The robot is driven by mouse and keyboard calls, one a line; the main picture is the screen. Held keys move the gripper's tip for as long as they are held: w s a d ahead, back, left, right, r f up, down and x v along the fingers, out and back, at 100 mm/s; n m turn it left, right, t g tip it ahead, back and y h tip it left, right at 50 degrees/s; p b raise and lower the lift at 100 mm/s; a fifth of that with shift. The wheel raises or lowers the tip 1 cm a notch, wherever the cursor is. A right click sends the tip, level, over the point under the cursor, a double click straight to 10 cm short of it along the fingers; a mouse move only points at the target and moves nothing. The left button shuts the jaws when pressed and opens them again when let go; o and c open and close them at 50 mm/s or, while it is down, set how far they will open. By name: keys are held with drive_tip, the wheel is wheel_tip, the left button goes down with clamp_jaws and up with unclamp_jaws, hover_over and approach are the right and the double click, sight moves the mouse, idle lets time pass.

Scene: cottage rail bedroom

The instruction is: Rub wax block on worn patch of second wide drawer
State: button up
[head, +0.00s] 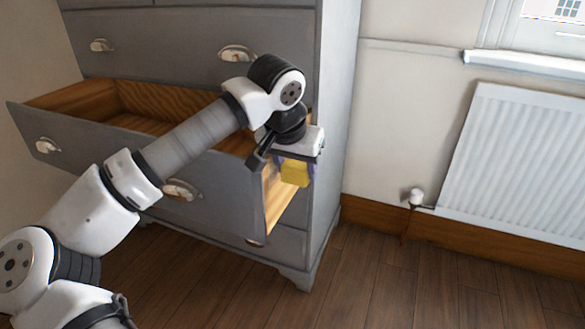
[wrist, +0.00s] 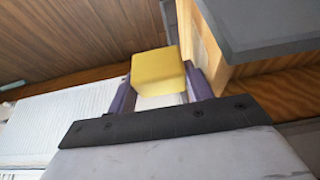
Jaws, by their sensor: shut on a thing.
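The yellow wax block (head: 295,173) is held in my gripper (head: 288,160), beside the right outer side of the open drawer (head: 225,185). In the wrist view the wax block (wrist: 157,72) sits between the two purple fingers of my gripper (wrist: 160,90). The drawer's bare wooden side (wrist: 208,50) is just right of the block there. I cannot tell whether block and wood touch. The drawer is pulled out of a grey chest, with a grey front and metal cup handles. A worn patch cannot be made out.
The grey chest (head: 338,130) stands behind, with shut drawers above and below. A white radiator (head: 515,175) hangs on the wall to the right. The wooden floor (head: 400,285) between them is clear. The drawer front's edge juts out close to my gripper.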

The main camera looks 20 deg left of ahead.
sight(288, 176)
drive_tip(key=w+p, duration=0.4)
drive_tip(key=w, duration=0.7)
drive_tip(key=shift+p, duration=0.35)
idle(0.7)
drive_tip(key=shift+d, duration=0.1)
drive_tip(key=s+b, duration=0.1)
drive_tip(key=s, duration=0.6)
drive_tip(key=shift+s, duration=0.2)
idle(0.5)
drive_tip(key=shift+s, duration=0.1)
drive_tip(key=shift+s+a+b, duration=0.15)
drive_tip(key=shift+s+b, duration=0.35)
drive_tip(key=shift+s, duration=1.25)
drive_tip(key=shift+s+a+b, duration=0.15)
drive_tip(key=shift+s+b, duration=0.3)
drive_tip(key=shift+s, duration=1.3)
drive_tip(key=shift+d, duration=0.1)
